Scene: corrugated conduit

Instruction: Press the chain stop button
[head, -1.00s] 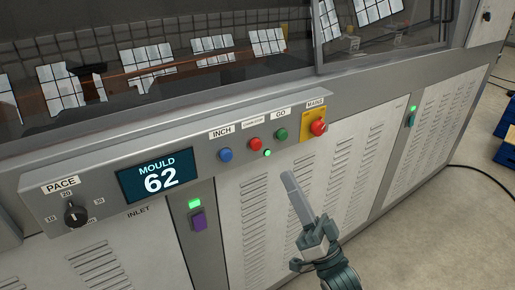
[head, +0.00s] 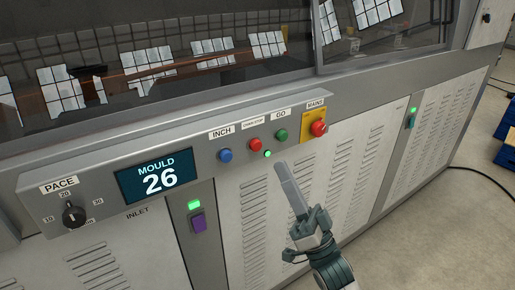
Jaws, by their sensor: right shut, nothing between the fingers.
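The chain stop button (head: 255,145) is a small red button on the sloped grey control panel, under a small label that is hard to read. It sits between the blue INCH button (head: 225,155) and the green GO button (head: 281,135). A lit green lamp (head: 267,154) is just below it. My right gripper (head: 280,166) is shut and empty. Its tip is below and right of the red button, near the panel's lower edge and apart from the button. My left gripper is not in view.
A larger red MAINS button (head: 319,128) on a yellow plate is to the right. The MOULD display (head: 157,180) reads 26, and the PACE knob (head: 74,215) is at the far left. A purple switch (head: 198,221) is on the cabinet front below.

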